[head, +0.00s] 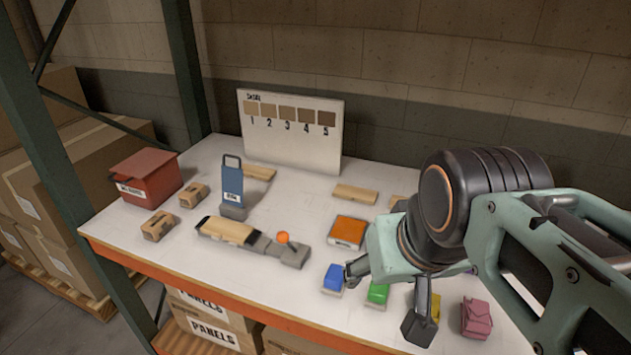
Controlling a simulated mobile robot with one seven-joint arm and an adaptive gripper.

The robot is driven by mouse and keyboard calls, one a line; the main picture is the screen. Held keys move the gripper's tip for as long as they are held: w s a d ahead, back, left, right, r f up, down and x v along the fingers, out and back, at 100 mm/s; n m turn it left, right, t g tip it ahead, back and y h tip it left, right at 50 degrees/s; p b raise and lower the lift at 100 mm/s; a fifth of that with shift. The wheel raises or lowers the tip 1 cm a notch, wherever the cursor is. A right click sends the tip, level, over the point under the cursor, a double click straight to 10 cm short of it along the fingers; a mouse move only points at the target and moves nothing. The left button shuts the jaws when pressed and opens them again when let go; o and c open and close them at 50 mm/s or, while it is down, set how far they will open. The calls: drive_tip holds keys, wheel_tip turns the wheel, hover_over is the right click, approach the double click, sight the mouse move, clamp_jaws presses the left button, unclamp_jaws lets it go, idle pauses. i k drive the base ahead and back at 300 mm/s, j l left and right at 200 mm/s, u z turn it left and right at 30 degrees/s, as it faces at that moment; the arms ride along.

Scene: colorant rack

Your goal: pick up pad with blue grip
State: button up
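The pad with the blue grip (334,278) sits on the white table top near its front edge, leftmost in a row of small coloured pads. My gripper (386,302) is open, its two fingers spread apart. Its left finger shows just right of the blue pad; I cannot tell whether it touches the pad. A pad with a green grip (377,293) shows between the fingers. I cannot tell how high the fingers are above the table. Nothing is seen held in the gripper.
A yellow pad (435,308), partly hidden by my gripper, and a pink pad (475,317) are to the right. An orange-topped block (347,231) lies behind the blue pad. A grey tool with an orange knob (283,238) lies left. A sample board (292,150) stands behind.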

sight(333, 283)
drive_tip(key=l+z, duration=0.1)
drive_tip(key=z, duration=0.25)
drive_tip(key=i+j, duration=0.1)
drive_tip(key=j, duration=0.3)
drive_tip(key=i+j, duration=0.1)
drive_tip(key=j, duration=0.3)
drive_tip(key=i+j, duration=0.1)
drive_tip(key=j, duration=0.35)
drive_tip(key=k, duration=0.15)
drive_tip(key=i, duration=0.2)
